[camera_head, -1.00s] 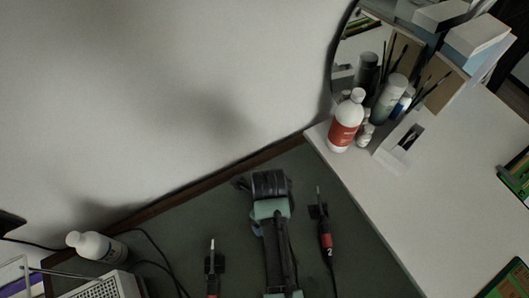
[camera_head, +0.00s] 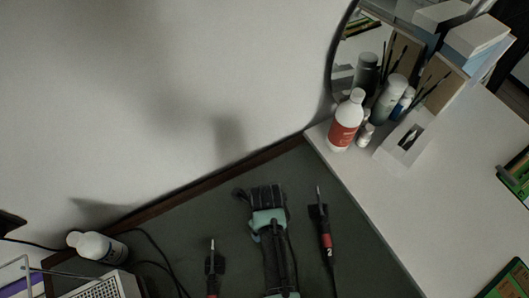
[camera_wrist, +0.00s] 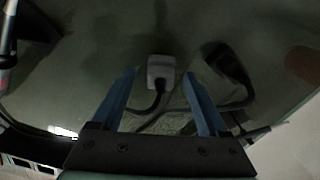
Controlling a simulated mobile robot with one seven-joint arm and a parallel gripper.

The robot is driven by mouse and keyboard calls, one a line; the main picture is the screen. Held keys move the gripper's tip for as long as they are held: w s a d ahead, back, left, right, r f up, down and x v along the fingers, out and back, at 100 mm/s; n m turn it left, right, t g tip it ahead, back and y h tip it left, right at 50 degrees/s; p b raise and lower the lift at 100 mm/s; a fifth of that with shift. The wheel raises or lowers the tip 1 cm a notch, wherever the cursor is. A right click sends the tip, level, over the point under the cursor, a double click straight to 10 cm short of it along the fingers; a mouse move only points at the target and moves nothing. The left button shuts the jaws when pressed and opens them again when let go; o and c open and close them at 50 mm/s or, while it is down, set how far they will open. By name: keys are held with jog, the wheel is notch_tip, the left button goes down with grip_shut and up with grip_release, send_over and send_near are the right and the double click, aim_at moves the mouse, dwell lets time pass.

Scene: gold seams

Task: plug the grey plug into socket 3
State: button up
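The grey plug (camera_wrist: 161,70) lies on the dark green mat in the wrist view, with a dark cord running from it toward the camera. My gripper (camera_wrist: 159,74) is open, its two blue fingers apart. The plug shows between the fingertips in the picture; I see no contact, and the height gap is unclear. In the head view my arm, dark and teal, reaches over the mat, and the plug cannot be made out. No socket numbered 3 is readable; pale-edged squares (camera_wrist: 28,164) at the wrist view's lower left may be sockets.
Two iron-like tools lie beside my arm, one on the left (camera_head: 212,266) and one marked 2 (camera_head: 325,238). A dark shape (camera_wrist: 228,66) is right of the plug.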

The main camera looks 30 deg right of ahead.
grip_shut()
notch_tip(320, 180, up, 10)
jog(key=shift+r, duration=0.1)
dwell(0.6)
jog(key=shift+p, duration=0.3)
